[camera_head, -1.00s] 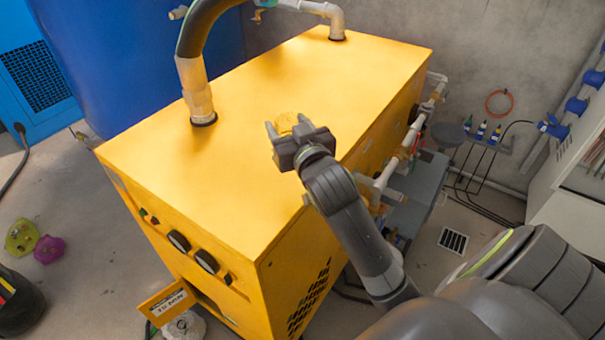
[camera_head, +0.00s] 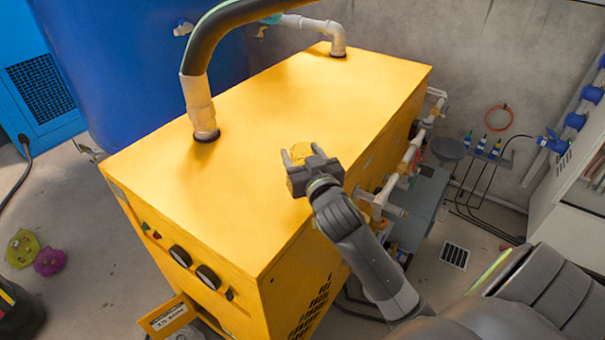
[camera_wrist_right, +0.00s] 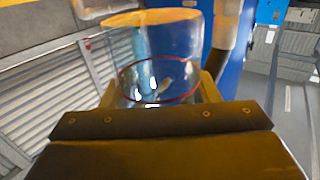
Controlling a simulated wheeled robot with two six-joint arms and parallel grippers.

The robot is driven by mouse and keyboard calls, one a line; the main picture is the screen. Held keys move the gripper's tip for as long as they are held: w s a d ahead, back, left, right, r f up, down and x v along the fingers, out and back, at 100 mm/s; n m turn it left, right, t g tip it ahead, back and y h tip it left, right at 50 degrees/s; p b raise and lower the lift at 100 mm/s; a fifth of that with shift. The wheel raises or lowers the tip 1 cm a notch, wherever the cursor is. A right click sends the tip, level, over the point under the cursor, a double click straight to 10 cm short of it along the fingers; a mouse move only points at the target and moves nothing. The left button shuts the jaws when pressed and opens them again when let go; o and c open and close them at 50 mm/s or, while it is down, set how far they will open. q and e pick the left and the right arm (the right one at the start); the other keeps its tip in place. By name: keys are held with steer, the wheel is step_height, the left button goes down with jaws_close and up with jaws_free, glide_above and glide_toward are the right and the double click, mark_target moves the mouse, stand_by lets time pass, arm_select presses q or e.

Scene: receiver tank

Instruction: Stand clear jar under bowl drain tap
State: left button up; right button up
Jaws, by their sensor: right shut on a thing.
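My right gripper (camera_head: 300,160) is shut on the clear jar (camera_head: 301,152). In the head view, the jar is small and see-through, and the yellow cabinet top shows behind it. In the right wrist view, the clear jar (camera_wrist_right: 155,55) stands out between the fingers, with a thin red ring around it and an orange tint at its far end. My left gripper is out of view. I cannot make out the bowl or its drain tap; white pipework (camera_head: 400,170) runs along the cabinet's right side.
A large yellow cabinet (camera_head: 250,190) fills the middle, with a bent pipe (camera_head: 200,100) rising from its top. A blue tank (camera_head: 140,60) stands behind it. A grey round dish (camera_head: 447,149) is by the back wall.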

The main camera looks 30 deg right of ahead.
steer(key=shift+f+p, duration=0.3)
steer(key=shift+f, duration=2.1)
steer(key=shift+f, duration=0.2)
steer(key=o, duration=1.1)
steer(key=shift+s, duration=0.1)
